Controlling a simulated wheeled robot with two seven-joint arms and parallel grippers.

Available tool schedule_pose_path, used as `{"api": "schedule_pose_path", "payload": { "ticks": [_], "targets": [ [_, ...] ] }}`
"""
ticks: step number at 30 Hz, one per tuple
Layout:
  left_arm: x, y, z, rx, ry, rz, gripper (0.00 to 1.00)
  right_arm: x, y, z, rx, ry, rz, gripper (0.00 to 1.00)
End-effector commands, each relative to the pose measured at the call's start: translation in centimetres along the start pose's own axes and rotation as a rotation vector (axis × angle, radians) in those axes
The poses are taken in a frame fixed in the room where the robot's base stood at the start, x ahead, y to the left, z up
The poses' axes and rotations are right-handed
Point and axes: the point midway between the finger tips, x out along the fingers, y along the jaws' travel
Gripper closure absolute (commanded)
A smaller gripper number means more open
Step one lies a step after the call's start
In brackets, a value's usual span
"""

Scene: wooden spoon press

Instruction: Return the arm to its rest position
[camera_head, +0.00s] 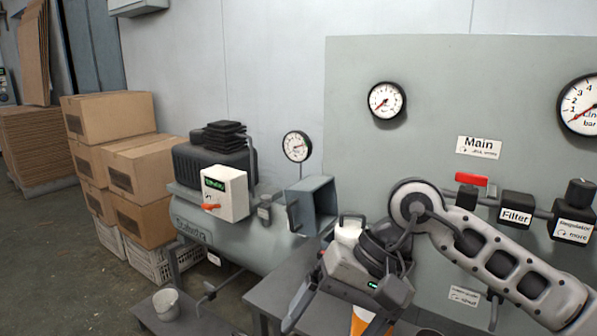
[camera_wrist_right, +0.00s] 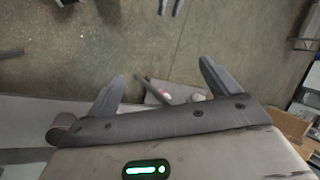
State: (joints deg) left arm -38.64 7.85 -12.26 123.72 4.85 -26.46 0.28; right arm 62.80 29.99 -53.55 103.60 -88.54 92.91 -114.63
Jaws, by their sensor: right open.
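My right arm (camera_head: 500,262) reaches in from the right in front of the grey panel and bends down at its wrist. My right gripper (camera_head: 330,322) points down beside the grey bench, with part of its fingers cut off by the lower picture edge. In the right wrist view its two fingers (camera_wrist_right: 162,70) stand wide apart with nothing between them. Below them is the concrete floor. My left gripper does not show in the head view. Two grey prongs (camera_wrist_right: 171,6) at the top of the wrist view are too cut off to identify.
A grey panel (camera_head: 440,110) carries gauges, a red-handled valve (camera_head: 471,180) and filter units. A compressor (camera_head: 235,235) stands left of the arm. Cardboard boxes (camera_head: 110,117) are stacked left. Floor at lower left is clear.

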Motion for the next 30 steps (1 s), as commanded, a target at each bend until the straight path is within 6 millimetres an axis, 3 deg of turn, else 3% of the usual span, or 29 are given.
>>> {"api": "schedule_pose_path", "payload": {
  "ticks": [3, 6, 9, 11, 14, 17, 18, 19, 23, 27, 30],
  "targets": [
    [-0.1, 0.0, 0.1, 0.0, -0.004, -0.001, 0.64, 2.6, -3.2, 2.8, 0.168, -0.157, -0.232, 0.12],
    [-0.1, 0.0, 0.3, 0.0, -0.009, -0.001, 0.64, 3.3, -6.7, 5.4, 0.393, -0.353, -0.47, 0.12],
    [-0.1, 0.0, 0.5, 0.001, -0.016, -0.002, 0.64, 2.2, -10.0, 7.1, 0.735, -0.655, -0.744, 0.12],
    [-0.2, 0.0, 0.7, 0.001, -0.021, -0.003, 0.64, 0.6, -11.1, 7.0, 0.975, -0.876, -0.898, 0.12],
    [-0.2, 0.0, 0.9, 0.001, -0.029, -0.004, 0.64, -1.8, -10.5, 5.0, 1.389, -1.286, -1.105, 0.12],
    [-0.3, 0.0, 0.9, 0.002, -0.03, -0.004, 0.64, -2.4, -6.7, 1.6, 1.797, -1.753, -1.254, 0.12],
    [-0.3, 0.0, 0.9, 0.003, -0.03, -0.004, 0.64, -1.9, -4.4, 0.4, 1.948, -1.959, -1.298, 0.12],
    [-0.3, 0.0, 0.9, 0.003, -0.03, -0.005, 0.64, -1.2, -2.5, -0.5, -1.935, 1.994, 1.246, 0.12],
    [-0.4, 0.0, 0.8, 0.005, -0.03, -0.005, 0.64, 3.7, 6.1, -1.7, -1.407, 1.672, 0.818, 0.12],
    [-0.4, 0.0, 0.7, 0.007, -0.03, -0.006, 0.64, 10.0, 13.4, 0.8, -0.936, 1.379, 0.529, 0.12],
    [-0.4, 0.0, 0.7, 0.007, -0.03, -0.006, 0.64, 13.5, 16.8, 3.5, -0.683, 1.22, 0.402, 0.12]
  ]
}}
